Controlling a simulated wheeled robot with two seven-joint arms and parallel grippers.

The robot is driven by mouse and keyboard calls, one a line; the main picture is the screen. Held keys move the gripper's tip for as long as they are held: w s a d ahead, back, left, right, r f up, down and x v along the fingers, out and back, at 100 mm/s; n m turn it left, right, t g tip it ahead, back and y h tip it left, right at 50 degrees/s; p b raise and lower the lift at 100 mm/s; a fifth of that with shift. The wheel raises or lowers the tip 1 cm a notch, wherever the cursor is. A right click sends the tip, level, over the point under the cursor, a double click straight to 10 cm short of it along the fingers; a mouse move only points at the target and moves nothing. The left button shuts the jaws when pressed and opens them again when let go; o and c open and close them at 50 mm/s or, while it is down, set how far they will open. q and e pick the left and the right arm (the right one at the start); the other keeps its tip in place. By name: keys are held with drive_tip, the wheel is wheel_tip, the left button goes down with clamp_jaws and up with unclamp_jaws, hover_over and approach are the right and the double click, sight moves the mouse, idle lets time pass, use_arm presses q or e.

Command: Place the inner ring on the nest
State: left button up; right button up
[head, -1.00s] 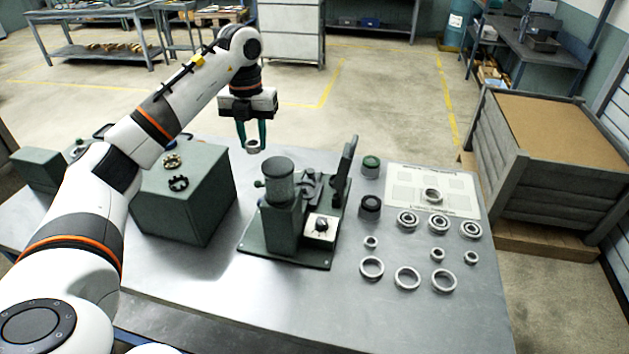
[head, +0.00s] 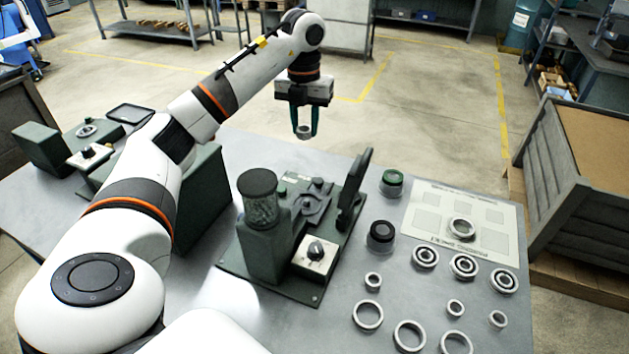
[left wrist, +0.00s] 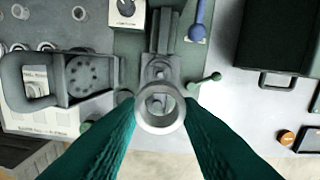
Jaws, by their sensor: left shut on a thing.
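My left gripper (head: 304,130) is shut on a small grey inner ring (left wrist: 160,108), which hangs between the green fingertips with its hole facing the wrist camera. In the head view the held ring (head: 304,132) is in the air beyond the green grinder (head: 268,255). In the left wrist view a metal fixture (left wrist: 160,72) of the grinder lies behind the ring, partly covered by it. I cannot tell for sure which part is the nest. My right gripper is not in view.
A jar (head: 259,200) and an upright dark plate (head: 350,200) rise from the grinder. Several loose rings and bearings (head: 463,266) lie at the right, near a white sheet (head: 486,215). A green box (head: 205,195) stands to the left.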

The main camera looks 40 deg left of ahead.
use_arm(q)
wheel_tip(320, 180, down, 5)
drive_tip(key=b, duration=1)
hover_over(307, 200)
wheel_tip(307, 200, down, 12)
drive_tip(key=shift+a+f, duration=0.1)
drive_tip(key=shift+f, duration=2.3)
drive_tip(key=o, duration=1)
drive_tip(key=shift+r, duration=0.1)
wheel_tip(307, 200, up, 7)
drive_tip(key=shift+r+b, duration=0.1)
drive_tip(key=shift+b, duration=0.2)
wheel_tip(307, 200, up, 5)
drive_tip(key=shift+f+p, duration=0.1)
drive_tip(key=shift+p, duration=0.55)
